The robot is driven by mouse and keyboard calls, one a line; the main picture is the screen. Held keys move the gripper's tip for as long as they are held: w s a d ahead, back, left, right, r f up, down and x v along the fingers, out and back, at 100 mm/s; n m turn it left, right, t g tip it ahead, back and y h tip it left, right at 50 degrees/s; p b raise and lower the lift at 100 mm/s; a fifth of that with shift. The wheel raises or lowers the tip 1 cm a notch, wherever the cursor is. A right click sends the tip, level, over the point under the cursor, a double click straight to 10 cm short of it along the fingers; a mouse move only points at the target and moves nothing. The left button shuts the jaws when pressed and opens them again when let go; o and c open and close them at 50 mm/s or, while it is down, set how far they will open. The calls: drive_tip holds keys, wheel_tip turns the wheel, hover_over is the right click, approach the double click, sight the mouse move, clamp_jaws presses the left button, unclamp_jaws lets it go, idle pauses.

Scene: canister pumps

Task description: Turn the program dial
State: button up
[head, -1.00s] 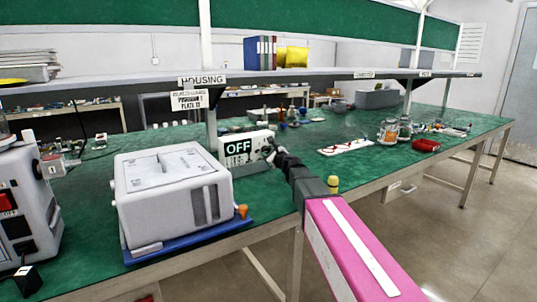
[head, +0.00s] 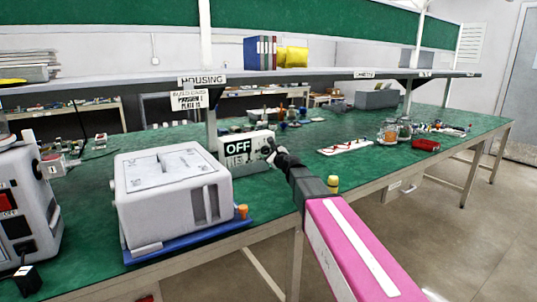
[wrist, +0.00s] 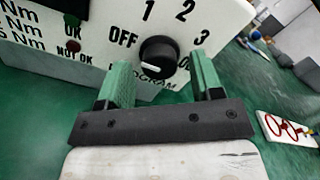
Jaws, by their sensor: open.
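The program dial (wrist: 157,58) is a round black knob on a white control box (wrist: 105,75). Its white pointer mark lies nearly level, toward the left, on the OFF side. Printed 1, 2, 3 and OFF ring the knob, with PROGRAM below, partly hidden by my gripper. My gripper (wrist: 162,74) is open, with one green finger left of the dial and one right of it. I see no clear contact with the knob. In the head view the white box (head: 240,146) shows a large OFF, and my gripper (head: 270,149) is at its right end.
A grey-white machine (head: 170,195) on a blue base stands in front of the box, to the left. A white plate with red parts (head: 345,147) and glass jars (head: 389,132) are to the right. A shelf (head: 290,79) runs above.

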drive_tip(key=v, duration=1)
drive_tip(key=shift+s+d, duration=0.2)
drive_tip(key=shift+s, duration=0.05)
